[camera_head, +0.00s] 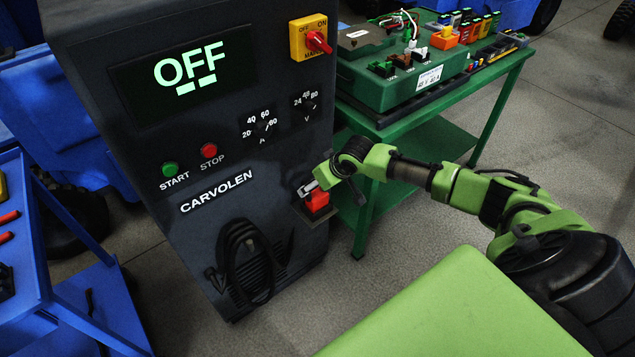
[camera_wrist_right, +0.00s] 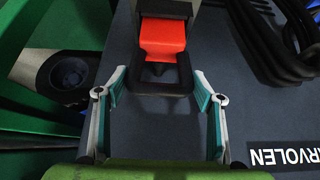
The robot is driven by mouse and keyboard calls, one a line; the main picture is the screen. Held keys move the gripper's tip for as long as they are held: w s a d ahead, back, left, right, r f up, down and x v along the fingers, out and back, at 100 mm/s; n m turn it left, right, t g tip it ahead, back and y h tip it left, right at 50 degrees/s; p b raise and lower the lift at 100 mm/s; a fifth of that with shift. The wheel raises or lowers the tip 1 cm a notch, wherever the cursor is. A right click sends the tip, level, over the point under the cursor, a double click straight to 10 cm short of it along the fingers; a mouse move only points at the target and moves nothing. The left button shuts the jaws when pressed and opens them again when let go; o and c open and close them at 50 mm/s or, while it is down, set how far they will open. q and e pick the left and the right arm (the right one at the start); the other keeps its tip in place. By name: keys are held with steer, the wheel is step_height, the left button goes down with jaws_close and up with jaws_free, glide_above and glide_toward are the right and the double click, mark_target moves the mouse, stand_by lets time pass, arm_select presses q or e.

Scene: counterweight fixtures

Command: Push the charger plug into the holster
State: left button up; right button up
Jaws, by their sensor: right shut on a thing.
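The charger plug (camera_head: 317,201) is red and sits low on the dark charger cabinet's front, at the grey holster (camera_head: 312,216). In the right wrist view the red plug (camera_wrist_right: 163,40) has a dark loop-like part at its near end, and its far end meets a dark and grey piece at the top edge. How deep it sits cannot be told. My right gripper (camera_head: 314,187) is at the plug in the head view. My left gripper is not in view.
The charger cabinet (camera_head: 120,120) shows OFF, with a coiled black cable (camera_head: 247,262) hanging on its front. A green bench (camera_head: 460,80) with a green box (camera_head: 405,80) stands at the right. A blue cart (camera_head: 50,290) is at the left.

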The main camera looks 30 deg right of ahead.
steer(key=shift+w+f, duration=0.1)
steer(key=shift+f, duration=0.85)
stand_by(0.7)
